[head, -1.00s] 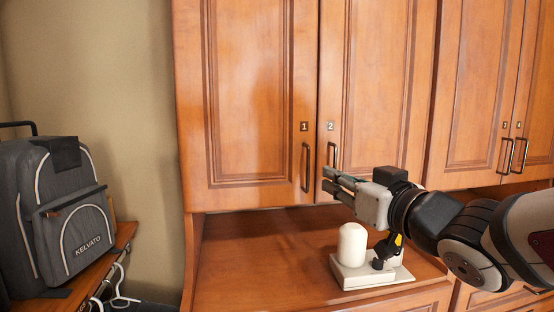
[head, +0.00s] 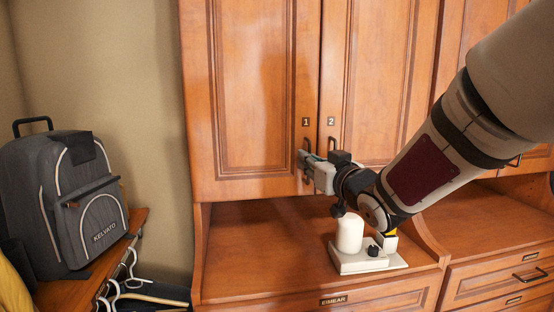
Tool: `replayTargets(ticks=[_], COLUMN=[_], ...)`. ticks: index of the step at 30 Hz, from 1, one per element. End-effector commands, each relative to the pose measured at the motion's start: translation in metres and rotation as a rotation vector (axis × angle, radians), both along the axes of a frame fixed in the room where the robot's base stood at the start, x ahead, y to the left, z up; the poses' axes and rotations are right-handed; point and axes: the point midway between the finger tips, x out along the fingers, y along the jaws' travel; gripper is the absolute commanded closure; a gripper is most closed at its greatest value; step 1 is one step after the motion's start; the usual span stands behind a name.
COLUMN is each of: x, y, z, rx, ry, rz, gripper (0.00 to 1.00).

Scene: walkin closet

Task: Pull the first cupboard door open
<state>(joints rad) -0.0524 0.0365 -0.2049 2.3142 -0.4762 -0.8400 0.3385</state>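The first cupboard door (head: 255,90) is brown wood with a small "1" plate and looks closed. My gripper (head: 303,163) is at that handle, reaching in from the right. Its fingers overlap the handle, but I cannot tell whether they touch it or are closed around it. The neighbouring door marked "2" (head: 365,80) is closed, with its own handle (head: 331,145) just right of the first.
A white device with a rounded cylinder (head: 349,232) stands on the wooden counter (head: 260,245) under my wrist. Drawers (head: 505,280) are below. A grey backpack (head: 75,205) sits on a shelf at left, with hangers (head: 130,280) beneath. The counter's left part is clear.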

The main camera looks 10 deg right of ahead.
Motion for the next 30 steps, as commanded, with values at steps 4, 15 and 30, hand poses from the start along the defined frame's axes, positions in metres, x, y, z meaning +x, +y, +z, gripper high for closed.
replayTargets(ticks=[4,15,30], x=[0.0073,0.0082,0.0101], y=[0.0018,0.0019,0.0039], z=[0.0001,0.0001,0.0003], rx=[0.0,0.0,0.002], ry=[0.0,0.0,-0.003], rz=[0.001,0.0,-0.024], gripper=[0.86,1.0,1.0])
